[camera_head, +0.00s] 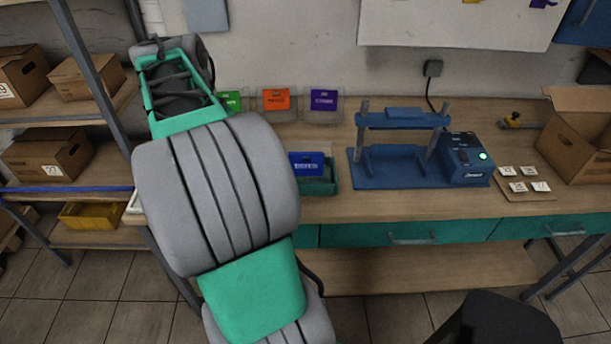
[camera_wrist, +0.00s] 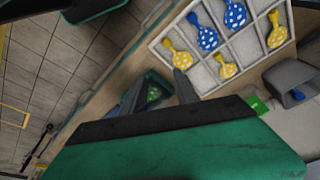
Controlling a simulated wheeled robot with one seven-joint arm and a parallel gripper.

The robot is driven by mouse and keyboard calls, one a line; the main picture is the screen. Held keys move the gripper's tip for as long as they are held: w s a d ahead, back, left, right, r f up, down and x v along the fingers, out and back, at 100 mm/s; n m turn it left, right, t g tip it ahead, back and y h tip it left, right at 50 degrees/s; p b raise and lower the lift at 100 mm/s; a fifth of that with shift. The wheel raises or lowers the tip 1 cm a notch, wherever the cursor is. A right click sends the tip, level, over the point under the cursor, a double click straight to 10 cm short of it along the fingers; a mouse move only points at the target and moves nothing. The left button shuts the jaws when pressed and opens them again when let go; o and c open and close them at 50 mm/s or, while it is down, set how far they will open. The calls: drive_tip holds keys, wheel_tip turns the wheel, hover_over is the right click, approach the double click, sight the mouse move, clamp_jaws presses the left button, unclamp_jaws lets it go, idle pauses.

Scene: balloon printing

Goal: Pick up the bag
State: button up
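My gripper (camera_wrist: 158,90) shows in the wrist view with its two fingers apart and nothing seen between them in its grasp. Beyond the fingers is a teal box (camera_wrist: 156,76) with a green item (camera_wrist: 153,94) in it; I cannot tell whether this item is a bag. In the head view my arm hides the gripper and part of the bench. A blue labelled packet (camera_head: 307,163) stands at a teal tray (camera_head: 331,178) right of my arm. Green (camera_head: 231,101), orange (camera_head: 276,99) and purple (camera_head: 323,100) labels stand along the wall. No bag is clearly recognisable.
A blue press (camera_head: 402,150), small white tiles (camera_head: 518,187) and an open carton (camera_head: 580,140) stand on the bench's right. The front bench strip is clear.

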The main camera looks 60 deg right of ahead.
drive_tip(key=s+d+f+m+g+b, duration=0.1)
drive_tip(key=s+d+f+m, duration=0.15)
drive_tip(key=d, duration=0.25)
drive_tip(key=s+d+f+m, duration=0.1)
drive_tip(key=s+d+m, duration=0.1)
drive_tip(key=d+m, duration=0.15)
drive_tip(key=m+y, duration=0.2)
drive_tip(key=m, duration=0.3)
hover_over(306, 160)
drive_tip(key=w+a, duration=0.1)
drive_tip(key=w, duration=0.1)
wheel_tip(306, 160, down, 3)
drive_tip(key=shift+m+g, duration=0.3)
drive_tip(key=shift+m, duration=0.3)
drive_tip(key=f+b, duration=0.1)
drive_tip(key=f, duration=0.1)
drive_tip(key=s+f+b, duration=0.1)
drive_tip(key=f, duration=0.1)
drive_tip(key=s+d+f+b, duration=0.1)
drive_tip(key=f, duration=0.2)
drive_tip(key=shift+d+f, duration=0.1)
drive_tip(key=shift+f, duration=0.25)
drive_tip(key=shift+c, duration=0.3)
clamp_jaws()
